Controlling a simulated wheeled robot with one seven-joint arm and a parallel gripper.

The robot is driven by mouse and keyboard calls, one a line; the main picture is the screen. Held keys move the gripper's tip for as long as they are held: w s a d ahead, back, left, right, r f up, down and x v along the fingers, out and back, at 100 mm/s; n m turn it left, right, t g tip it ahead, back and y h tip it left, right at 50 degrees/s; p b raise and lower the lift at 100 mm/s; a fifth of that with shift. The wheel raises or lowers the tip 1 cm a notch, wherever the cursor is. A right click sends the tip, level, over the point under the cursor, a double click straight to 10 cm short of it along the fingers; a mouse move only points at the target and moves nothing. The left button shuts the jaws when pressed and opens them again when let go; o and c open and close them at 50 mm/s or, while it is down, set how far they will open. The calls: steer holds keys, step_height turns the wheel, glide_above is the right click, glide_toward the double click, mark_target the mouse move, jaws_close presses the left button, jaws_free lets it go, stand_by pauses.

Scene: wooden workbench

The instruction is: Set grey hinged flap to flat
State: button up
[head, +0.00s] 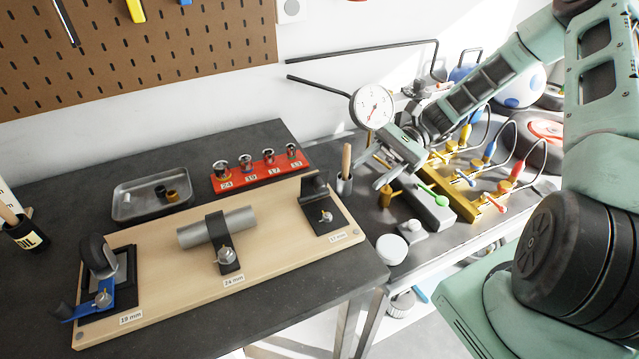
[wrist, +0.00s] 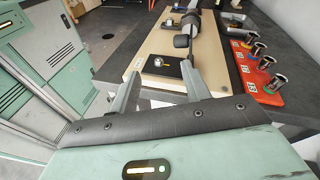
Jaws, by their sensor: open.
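A dark grey plate (head: 314,187) stands upright at the right-hand station of the wooden board, behind a bolt on a flat dark base; I take it for the hinged flap, though no hinge shows clearly. My gripper (head: 373,170) is to the right of the board, apart from the plate. In the wrist view the fingers of my gripper (wrist: 158,86) are spread, with nothing between them.
The wooden board (head: 275,235) also carries a grey cylinder (head: 195,230) under a black strap and a blue-handled fixture (head: 85,306). A red socket rack (head: 228,183) and metal tray (head: 133,208) stand behind. A wooden-handled tool (head: 346,160) stands beside the board, near my gripper.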

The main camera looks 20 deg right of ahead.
mark_target(322, 181)
steer(key=w+d+m+t+y, duration=0.1)
steer(key=d+m+t+y, duration=0.2)
steer(key=d+t, duration=0.15)
steer(key=shift+g, duration=0.45)
steer(key=a+p, duration=0.2)
steer(key=a, duration=0.3)
steer(key=a+p, duration=0.2)
steer(key=a, duration=0.3)
steer(key=a+p, duration=0.1)
steer(key=a, duration=0.4)
steer(key=shift+w+a+f+p, duration=0.15)
steer(key=shift+a+f+p, duration=0.05)
steer(key=shift+f+p, duration=0.2)
steer(key=shift+a+f, duration=0.1)
steer(key=shift+a, duration=0.35)
jaws_close()
